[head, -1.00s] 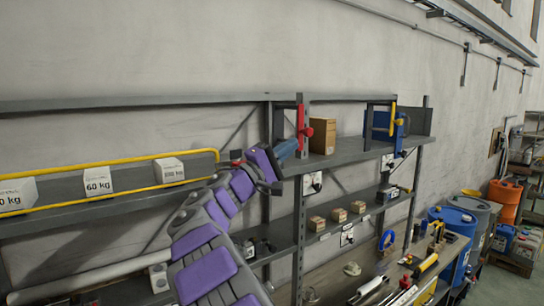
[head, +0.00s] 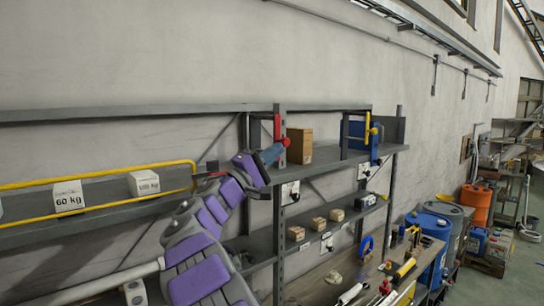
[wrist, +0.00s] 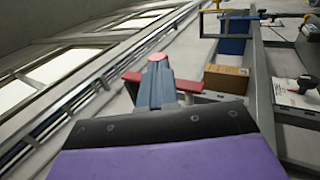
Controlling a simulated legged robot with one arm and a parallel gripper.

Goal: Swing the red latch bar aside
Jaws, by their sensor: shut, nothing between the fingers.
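The red latch bar (head: 277,128) shows upright at the shelf post in the head view, with a round red knob (head: 286,142) at its lower right. My gripper (head: 279,149) is shut and empty, its blue-grey tip right at the knob. In the wrist view the shut fingers (wrist: 157,82) point at the knob (wrist: 157,57), and the red bar (wrist: 186,86) shows on both sides behind them. The fingers hide its middle. I cannot tell whether the tip touches the knob or bar.
A brown box (head: 299,146) stands on the upper shelf just right of the bar. Further right is a blue piece with a yellow upright bar (head: 367,127). A yellow rail (head: 100,180) and white weight blocks (head: 68,196) are at left.

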